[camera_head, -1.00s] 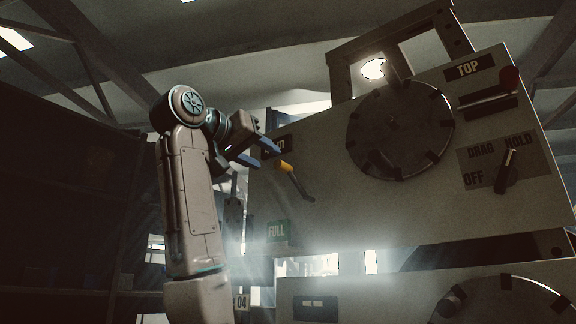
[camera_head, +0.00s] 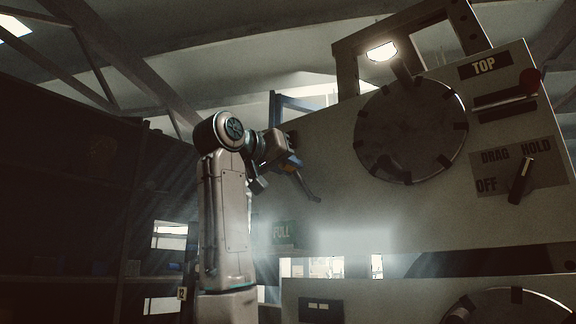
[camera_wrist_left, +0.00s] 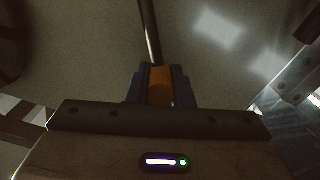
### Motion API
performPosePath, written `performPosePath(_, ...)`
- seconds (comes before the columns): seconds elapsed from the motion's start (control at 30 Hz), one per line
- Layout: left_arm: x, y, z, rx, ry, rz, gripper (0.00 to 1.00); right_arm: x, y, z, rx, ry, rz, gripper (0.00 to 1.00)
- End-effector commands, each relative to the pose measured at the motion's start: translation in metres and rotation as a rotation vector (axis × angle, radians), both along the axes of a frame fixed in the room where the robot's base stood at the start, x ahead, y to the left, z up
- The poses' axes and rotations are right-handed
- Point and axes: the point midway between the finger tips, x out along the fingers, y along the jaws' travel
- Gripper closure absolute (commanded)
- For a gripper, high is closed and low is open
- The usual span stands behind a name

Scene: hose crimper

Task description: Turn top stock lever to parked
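The top stock lever (camera_head: 309,187) is a dark bent rod with an orange grip, on the left part of the upper pale panel. My right gripper is in neither view.
The upper panel (camera_head: 345,215) also carries a large round disc (camera_head: 410,128), a TOP label (camera_head: 484,65), a red knob (camera_head: 530,79) and a DRAG/HOLD/OFF switch (camera_head: 521,181). A lower panel (camera_head: 385,300) stands below. Dark shelving (camera_head: 80,200) is at the left.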

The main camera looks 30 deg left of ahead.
Motion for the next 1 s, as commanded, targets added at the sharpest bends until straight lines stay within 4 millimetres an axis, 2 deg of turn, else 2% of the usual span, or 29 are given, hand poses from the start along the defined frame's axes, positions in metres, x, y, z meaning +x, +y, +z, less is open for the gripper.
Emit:
performPosePath(0.03,0.0,0.0,0.0,0.0,0.001,0.0,0.95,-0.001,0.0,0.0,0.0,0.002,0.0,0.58)
performPosePath(0.07,0.0,0.0,0.0,0.0,0.001,0.0,1.0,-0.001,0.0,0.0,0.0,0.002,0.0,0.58)
performPosePath(0.27,0.0,0.001,-0.002,-0.009,0.002,0.0,1.0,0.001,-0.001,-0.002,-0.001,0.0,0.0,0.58)
performPosePath(0.37,0.0,0.005,-0.008,-0.065,0.005,0.0,1.0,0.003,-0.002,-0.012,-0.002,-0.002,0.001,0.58)
performPosePath(0.6,0.002,0.023,-0.027,-0.324,0.025,0.0,1.0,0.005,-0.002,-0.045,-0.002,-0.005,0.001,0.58)
performPosePath(0.7,0.002,0.027,-0.032,-0.368,0.03,-0.001,1.0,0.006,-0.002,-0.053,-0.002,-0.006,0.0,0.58)
performPosePath(1.0,0.003,0.03,-0.033,-0.364,0.033,-0.001,1.0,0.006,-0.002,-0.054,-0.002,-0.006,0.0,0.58)
